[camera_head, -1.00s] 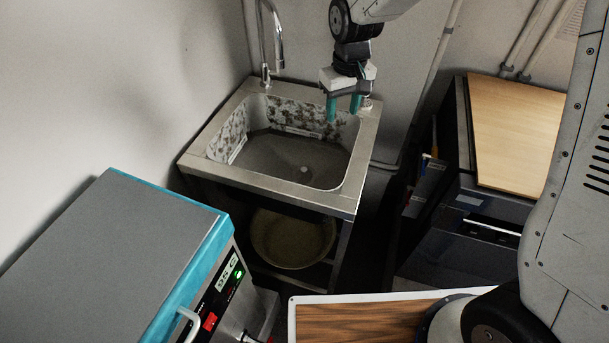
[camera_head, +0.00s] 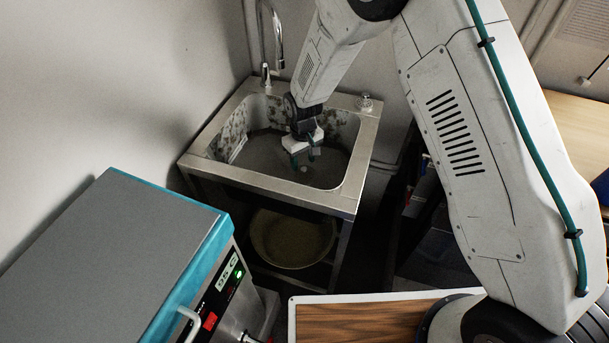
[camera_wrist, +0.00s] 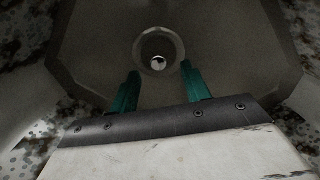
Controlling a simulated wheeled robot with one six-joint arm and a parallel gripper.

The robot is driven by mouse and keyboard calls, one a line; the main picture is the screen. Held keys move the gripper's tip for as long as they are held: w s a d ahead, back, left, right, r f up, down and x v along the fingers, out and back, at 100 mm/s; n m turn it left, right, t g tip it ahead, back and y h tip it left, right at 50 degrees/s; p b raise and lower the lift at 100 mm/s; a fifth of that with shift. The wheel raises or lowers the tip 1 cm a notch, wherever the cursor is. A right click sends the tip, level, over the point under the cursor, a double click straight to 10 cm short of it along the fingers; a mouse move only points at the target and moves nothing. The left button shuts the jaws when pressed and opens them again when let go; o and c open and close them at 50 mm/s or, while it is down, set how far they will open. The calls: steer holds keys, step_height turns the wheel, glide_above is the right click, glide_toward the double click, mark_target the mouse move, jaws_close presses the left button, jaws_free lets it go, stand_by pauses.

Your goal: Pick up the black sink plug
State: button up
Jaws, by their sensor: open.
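In the wrist view, a round dark shape with a small bright knob, seemingly the black sink plug (camera_wrist: 158,64), sits in the drain recess at the basin's bottom. In the head view only a pale spot of it (camera_head: 304,169) shows below the fingers. My gripper (camera_head: 304,161) is inside the sink basin (camera_head: 331,181), pointing down over the drain. In the wrist view its two teal fingers (camera_wrist: 160,73) are apart with nothing between them, and the knob appears just beyond their tips. The remaining height above the plug is hard to tell.
The basin's mottled walls and steel rim (camera_head: 268,184) surround my gripper. A tall curved tap (camera_head: 268,45) stands at the back left, and a small metal fitting (camera_head: 365,102) at the back right rim. A grey and teal oven (camera_head: 105,255) stands front left.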

mark_target(304, 168)
step_height(304, 168, down, 3)
steer(key=shift+d+f, duration=0.1)
jaws_close()
steer(key=shift+r, duration=0.2)
step_height(304, 168, up, 10)
steer(key=shift+f, duration=0.15)
